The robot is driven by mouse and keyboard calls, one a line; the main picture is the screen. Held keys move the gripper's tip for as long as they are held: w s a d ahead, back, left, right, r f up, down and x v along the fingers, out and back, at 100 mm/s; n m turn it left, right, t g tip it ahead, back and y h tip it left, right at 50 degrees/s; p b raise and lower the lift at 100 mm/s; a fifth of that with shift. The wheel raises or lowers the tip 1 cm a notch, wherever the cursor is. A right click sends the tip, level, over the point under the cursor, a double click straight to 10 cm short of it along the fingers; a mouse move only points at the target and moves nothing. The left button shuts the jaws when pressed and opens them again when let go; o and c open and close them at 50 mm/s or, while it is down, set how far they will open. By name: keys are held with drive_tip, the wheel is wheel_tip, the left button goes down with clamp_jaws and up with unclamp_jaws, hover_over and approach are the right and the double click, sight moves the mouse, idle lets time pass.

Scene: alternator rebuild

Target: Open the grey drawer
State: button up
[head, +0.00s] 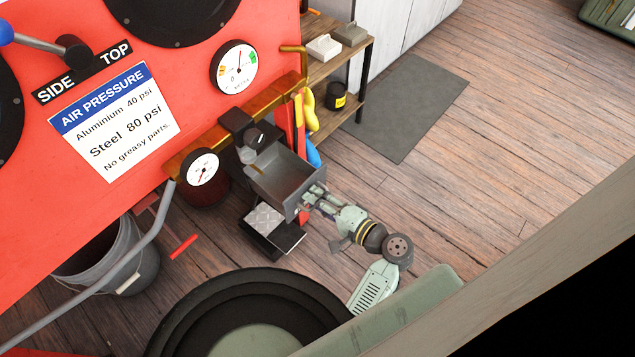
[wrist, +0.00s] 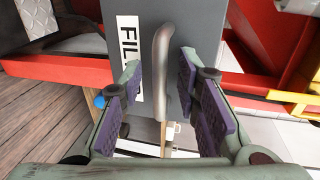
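The grey drawer (head: 275,178) is near the middle of the head view, below the brass-coloured rail, and its hollow inside shows from above. In the wrist view the drawer's grey front (wrist: 195,25) carries a white label, partly hidden, and a curved metal handle (wrist: 162,65). My gripper (head: 305,197) is at the drawer's front on its right side. In the wrist view my gripper (wrist: 160,95) is open, with one purple-padded finger on each side of the handle. Gaps show between the handle and both pads.
A red machine panel with gauges (head: 234,66) fills the left. A black stand with a metal plate (head: 270,228) is below the drawer. A grey bucket (head: 115,260) and a large black round thing (head: 190,315) are nearby. Wooden floor (head: 450,150) lies free to the right.

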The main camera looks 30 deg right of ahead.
drive_tip(key=v, duration=1.2)
idle(0.3)
